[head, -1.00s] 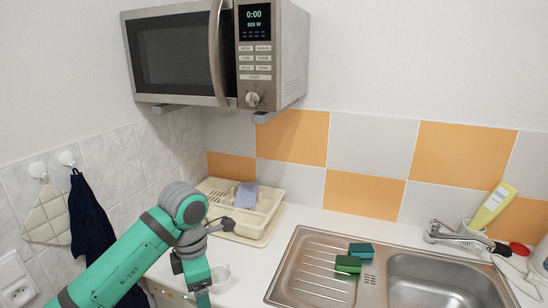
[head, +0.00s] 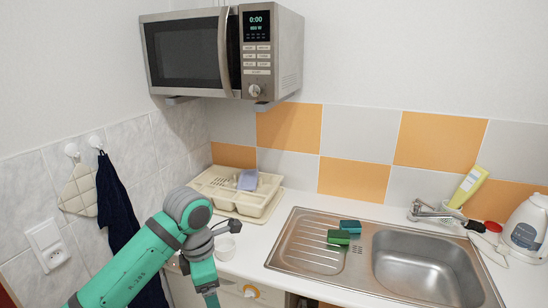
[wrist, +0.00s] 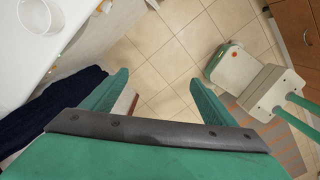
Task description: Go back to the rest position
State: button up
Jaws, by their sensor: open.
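My green arm reaches up from the lower left in the head view, with its wrist bent downward in front of the counter. My gripper (wrist: 158,88) shows in the wrist view with its two green fingers spread apart and nothing between them. It points down at the tiled floor, beside the counter's front edge. In the head view the fingertips are at or below the bottom edge of the picture.
A dark blue towel (head: 117,205) hangs by the left wall. The dish rack (head: 262,204), sink (head: 415,262), sponges (head: 339,238) and kettle (head: 526,228) are on the counter. The microwave (head: 190,55) hangs above.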

jog(key=w+d+f+m+t+h, duration=0.2)
jog(key=d+t+h, duration=0.15)
jog(key=d, duration=0.65)
jog(key=w+d+f+m+t+h, duration=0.2)
jog(key=d+f+m+t+h, duration=0.15)
jog(key=d, duration=0.65)
jog(key=w+d+f+m+t+h, duration=0.2)
jog(key=d+t+h, duration=0.15)
jog(key=d, duration=0.75)
jog(key=s+a+f+m+t+y, duration=0.15)
jog(key=s+a+f+y, duration=0.3)
jog(key=s+f, duration=0.5)
jog(key=s+a+f+m+t+y, duration=0.1)
jog(key=s+a+f+t+y, duration=0.35)
jog(key=s, duration=0.75)
jog(key=s+a+m, duration=0.2)
jog(key=s+m, duration=0.2)
jog(key=s, duration=0.3)
jog(key=s+a+r+m+g+y, duration=0.1)
jog(key=s+a+m, duration=0.2)
jog(key=s, duration=0.4)
jog(key=s+a+m+y, duration=0.1)
jog(key=s+a+m, duration=0.1)
jog(key=s+m, duration=0.3)
jog(key=shift+s+a+r, duration=0.2)
jog(key=shift+s+a, duration=0.05)
jog(key=shift+s, duration=0.7)
